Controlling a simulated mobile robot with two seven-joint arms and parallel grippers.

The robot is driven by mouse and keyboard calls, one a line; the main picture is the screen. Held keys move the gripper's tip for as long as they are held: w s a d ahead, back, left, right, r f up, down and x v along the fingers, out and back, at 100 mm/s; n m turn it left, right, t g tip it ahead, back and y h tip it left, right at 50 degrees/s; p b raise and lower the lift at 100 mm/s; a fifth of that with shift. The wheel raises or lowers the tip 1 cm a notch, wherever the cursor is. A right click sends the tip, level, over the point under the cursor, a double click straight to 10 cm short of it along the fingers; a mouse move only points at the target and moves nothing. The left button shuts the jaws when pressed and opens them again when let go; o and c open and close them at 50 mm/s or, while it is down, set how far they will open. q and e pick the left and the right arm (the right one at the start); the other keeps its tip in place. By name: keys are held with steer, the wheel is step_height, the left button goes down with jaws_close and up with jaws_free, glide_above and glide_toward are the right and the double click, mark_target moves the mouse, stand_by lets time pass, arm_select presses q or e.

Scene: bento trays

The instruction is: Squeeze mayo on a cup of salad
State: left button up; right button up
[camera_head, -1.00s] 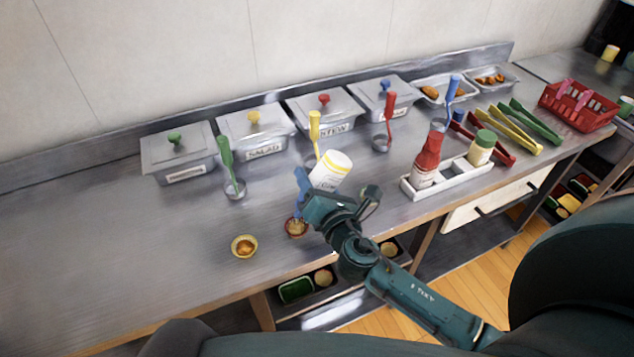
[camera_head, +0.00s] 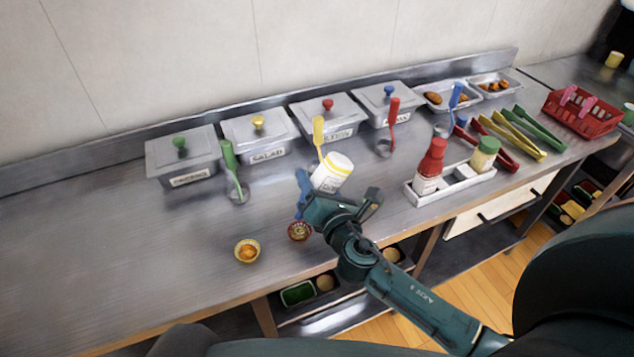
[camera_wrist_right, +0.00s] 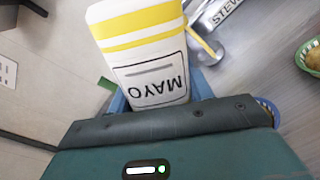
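My right gripper (camera_head: 333,193) is shut on a white mayo bottle (camera_head: 333,171) with yellow bands, held tilted above the counter. In the right wrist view the bottle (camera_wrist_right: 150,70) sits between the blue fingers, its MAYO label upside down. A small reddish cup (camera_head: 300,231) stands on the counter just left of and below the gripper; its contents are too small to make out. A second small cup (camera_head: 247,250) with yellow-orange contents stands further left. The lidded salad container (camera_head: 265,150) is behind. My left gripper is not in view.
A white caddy (camera_head: 460,187) holds a red bottle (camera_head: 430,165) and a green-capped bottle (camera_head: 484,155) to the right. Lidded containers and upright-handled ladles line the back. Tongs (camera_head: 512,135) and a red basket (camera_head: 580,110) are further right. The counter's left is clear.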

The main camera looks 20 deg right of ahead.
mark_target(322, 176)
step_height(322, 176, up, 3)
steer(key=shift+f+p, duration=0.1)
steer(key=shift+p, duration=1)
steer(key=shift+r, duration=2.05)
